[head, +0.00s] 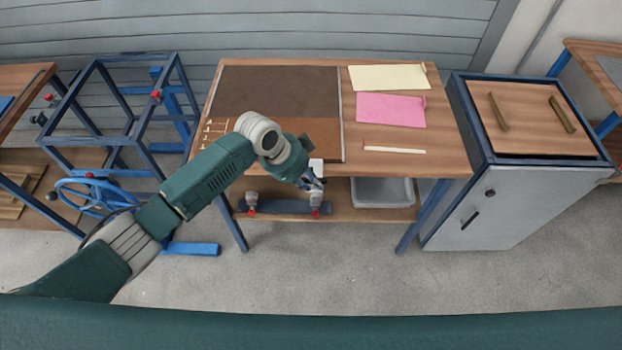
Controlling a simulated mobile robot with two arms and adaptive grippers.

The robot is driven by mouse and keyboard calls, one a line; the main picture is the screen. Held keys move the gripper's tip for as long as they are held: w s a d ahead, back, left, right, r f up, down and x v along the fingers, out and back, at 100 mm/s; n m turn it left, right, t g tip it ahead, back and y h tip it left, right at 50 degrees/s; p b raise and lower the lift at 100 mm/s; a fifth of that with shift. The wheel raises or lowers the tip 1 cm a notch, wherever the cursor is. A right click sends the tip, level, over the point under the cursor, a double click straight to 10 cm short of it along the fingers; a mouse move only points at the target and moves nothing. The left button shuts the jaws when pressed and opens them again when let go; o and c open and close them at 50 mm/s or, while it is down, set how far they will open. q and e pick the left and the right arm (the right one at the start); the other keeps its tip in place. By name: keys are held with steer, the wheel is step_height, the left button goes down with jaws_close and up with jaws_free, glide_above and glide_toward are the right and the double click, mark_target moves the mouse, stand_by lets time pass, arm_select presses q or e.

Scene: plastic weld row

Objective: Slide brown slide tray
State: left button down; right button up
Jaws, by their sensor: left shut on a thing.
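The brown slide tray (323,133) is a flat reddish-brown panel at the front of the middle workbench, in front of a dark brown surface (275,92). A pale tab (316,166) shows at its front edge. My left arm reaches in from the lower left, over the left part of the tray. My left gripper (315,184) is at the bench's front edge, shut on the tray at this tab. The fingertips are small and partly hidden by the wrist. My right gripper is not in view.
Thin pale rails flank the tray. To the right on the workbench (445,130) lie a cream sheet (386,77), a pink sheet (390,109) and a pale strip (394,150). A grey bin (383,191) sits below. A blue frame stands left, a cabinet (500,205) right.

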arm_select(q)
steer(key=shift+s+d, duration=0.1)
steer(key=shift+s, duration=0.05)
steer(key=c, duration=1.5)
jaws_free()
steer(key=shift+r, duration=0.1)
steer(key=shift+a+r, duration=0.2)
steer(key=shift+r, duration=0.1)
steer(key=v, duration=1.1)
steer(key=shift+s, duration=0.15)
